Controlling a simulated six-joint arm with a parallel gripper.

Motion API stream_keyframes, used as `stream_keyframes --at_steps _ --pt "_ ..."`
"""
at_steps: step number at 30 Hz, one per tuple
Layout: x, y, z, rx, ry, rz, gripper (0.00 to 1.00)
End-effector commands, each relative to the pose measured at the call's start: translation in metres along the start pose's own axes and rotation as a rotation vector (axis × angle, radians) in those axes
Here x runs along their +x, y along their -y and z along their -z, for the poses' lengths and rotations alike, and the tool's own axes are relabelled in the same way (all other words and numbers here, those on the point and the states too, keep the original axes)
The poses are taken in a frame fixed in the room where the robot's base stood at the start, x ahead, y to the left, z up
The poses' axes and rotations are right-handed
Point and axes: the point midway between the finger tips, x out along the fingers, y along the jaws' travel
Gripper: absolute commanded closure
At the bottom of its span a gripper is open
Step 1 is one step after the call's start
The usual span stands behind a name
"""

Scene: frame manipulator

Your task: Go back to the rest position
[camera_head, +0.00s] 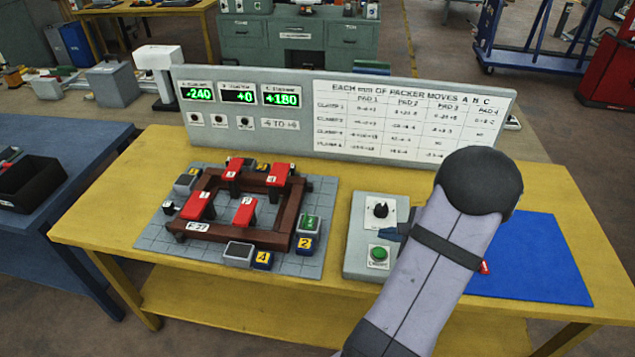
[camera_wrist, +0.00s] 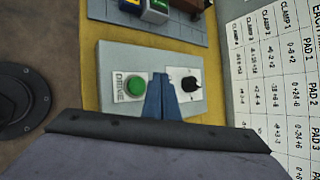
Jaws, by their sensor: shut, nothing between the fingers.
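My gripper (camera_wrist: 161,90) is shut and empty. Its blue fingertips are over the grey control box between a green button and a black knob. In the head view the control box (camera_head: 360,235) stands right of the frame fixture, with the black knob (camera_head: 380,210) above the green button (camera_head: 378,254). The wrist view also shows the green button (camera_wrist: 136,88) and the knob (camera_wrist: 190,84). I cannot tell whether the fingertips touch the box. My arm covers the box's right side in the head view.
A brown frame (camera_head: 290,215) with red clamps sits on a grey gridded plate (camera_head: 150,235). Numbered blocks lie around it. A panel (camera_head: 330,88) with green displays and a clamp table stands behind. A blue mat (camera_head: 540,270) lies right on the yellow table (camera_head: 90,215), partly behind my arm.

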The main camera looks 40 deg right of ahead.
Motion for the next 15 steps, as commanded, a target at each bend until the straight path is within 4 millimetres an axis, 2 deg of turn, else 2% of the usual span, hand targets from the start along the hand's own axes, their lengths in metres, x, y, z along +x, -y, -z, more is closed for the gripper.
stream_keyframes --at_steps 5,8,11,15 --pt "0.000 -0.007 0.001 0.002 -0.002 -0.028 1.00" --pt "-0.001 -0.027 0.000 -0.048 0.003 -0.099 1.00" --pt "-0.004 -0.066 -0.003 -0.119 0.017 -0.218 1.00" --pt "-0.019 -0.131 -0.007 -0.245 0.051 -0.417 1.00"
